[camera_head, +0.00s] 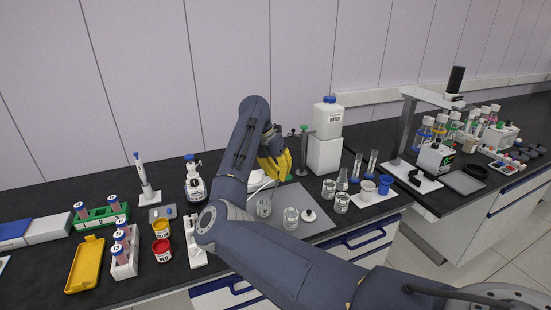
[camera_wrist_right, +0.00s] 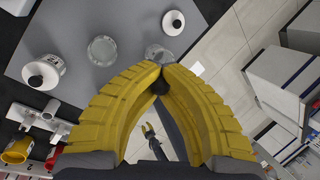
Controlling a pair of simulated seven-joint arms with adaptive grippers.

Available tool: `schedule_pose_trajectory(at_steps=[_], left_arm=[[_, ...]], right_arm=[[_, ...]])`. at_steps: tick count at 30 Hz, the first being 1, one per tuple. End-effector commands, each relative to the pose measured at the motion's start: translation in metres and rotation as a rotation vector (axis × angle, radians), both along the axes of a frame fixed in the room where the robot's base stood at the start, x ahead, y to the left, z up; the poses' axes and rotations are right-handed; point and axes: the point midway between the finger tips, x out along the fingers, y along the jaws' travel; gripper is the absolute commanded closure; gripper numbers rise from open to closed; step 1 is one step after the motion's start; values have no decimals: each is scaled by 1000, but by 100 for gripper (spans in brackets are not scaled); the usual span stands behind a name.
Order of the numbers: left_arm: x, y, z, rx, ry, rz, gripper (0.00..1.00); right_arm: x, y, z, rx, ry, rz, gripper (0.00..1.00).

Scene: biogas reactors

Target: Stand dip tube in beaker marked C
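My right gripper (camera_head: 275,165) has yellow fingers and is above the back of the grey mat. In the right wrist view its fingertips (camera_wrist_right: 160,72) come together, with a small dark spot just below them. I cannot make out a dip tube in the fingers or on the bench. Clear beakers stand on the mat, one at its left (camera_head: 264,208) and one at its front (camera_head: 291,218); two more (camera_head: 329,190) (camera_head: 342,203) stand to the right. No letter C is readable.
The grey mat (camera_head: 318,222) also holds a white round lid (camera_head: 309,215). A water container (camera_head: 328,118) stands behind right and a wash bottle (camera_head: 195,182) to the left. A white tray (camera_head: 376,198) with cups lies right. Tube racks (camera_head: 102,216) stand at the left.

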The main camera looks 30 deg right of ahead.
Motion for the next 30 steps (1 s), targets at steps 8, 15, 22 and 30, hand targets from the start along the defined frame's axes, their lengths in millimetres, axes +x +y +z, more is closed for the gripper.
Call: schedule_pose_trajectory(at_steps=[8, 15, 22, 30], left_arm=[[0, 0, 0, 0, 0, 0, 69], [0, 0, 0, 0, 0, 0, 69], [0, 0, 0, 0, 0, 0, 69], [0, 0, 0, 0, 0, 0, 69]], right_arm=[[-47, -2, 7, -162, 51, -58, 100], [-56, -10, 26, -280, 103, -88, 100], [-55, -10, 21, -312, 113, -91, 100], [-55, -11, 0, -311, 113, -92, 100]])
